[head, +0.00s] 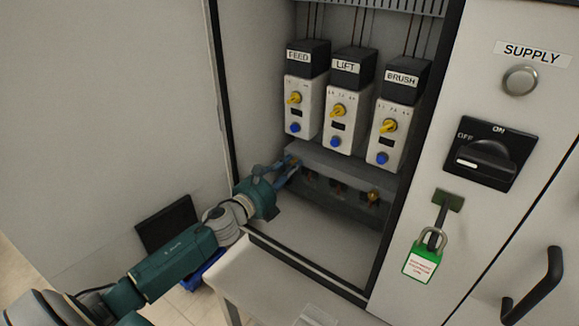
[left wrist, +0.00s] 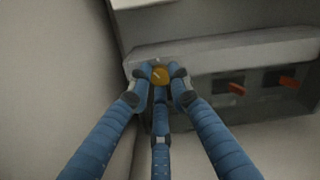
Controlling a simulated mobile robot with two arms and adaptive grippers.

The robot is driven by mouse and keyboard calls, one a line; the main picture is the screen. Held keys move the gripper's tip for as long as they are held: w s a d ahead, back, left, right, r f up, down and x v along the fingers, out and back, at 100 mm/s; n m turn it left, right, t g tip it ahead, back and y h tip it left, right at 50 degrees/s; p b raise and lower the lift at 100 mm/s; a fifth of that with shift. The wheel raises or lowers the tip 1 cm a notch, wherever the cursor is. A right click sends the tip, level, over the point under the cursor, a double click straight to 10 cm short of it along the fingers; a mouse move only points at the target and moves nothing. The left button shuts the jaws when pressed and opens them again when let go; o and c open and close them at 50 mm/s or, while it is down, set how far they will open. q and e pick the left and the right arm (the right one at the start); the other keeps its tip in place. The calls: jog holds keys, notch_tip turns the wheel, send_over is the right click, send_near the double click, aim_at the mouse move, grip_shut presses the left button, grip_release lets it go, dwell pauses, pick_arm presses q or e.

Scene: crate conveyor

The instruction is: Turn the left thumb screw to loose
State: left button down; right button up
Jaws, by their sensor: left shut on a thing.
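The left thumb screw (left wrist: 160,75) is a brass-coloured round knob with a pale line across its face, at the left end of a grey block (head: 343,172) low in the cabinet. My left gripper (head: 287,171) reaches in from the left. In the left wrist view its blue fingers (left wrist: 160,83) are closed around the knob. In the head view the fingers mostly cover this screw. The right thumb screw (head: 373,197) is a brass knob at the other end of the block and is free. My right gripper is in neither view.
Three drive units labelled FEED (head: 304,105), LIFT (head: 345,114) and BRUSH (head: 395,134) hang above the block. Orange-red tabs (left wrist: 235,89) sit in recesses between the screws. A black rotary switch (head: 489,152) and a green padlock (head: 421,264) are at the right.

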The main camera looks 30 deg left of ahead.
pick_arm(q)
jog(key=shift+f, duration=0.1)
jog(key=c, duration=1.6)
grip_release()
jog(key=shift+s, duration=0.15)
jog(key=s, duration=0.8)
jog(key=s+a, duration=0.1)
jog(key=s, duration=0.2)
jog(key=shift+s, duration=0.4)
jog(key=shift+d, duration=0.1)
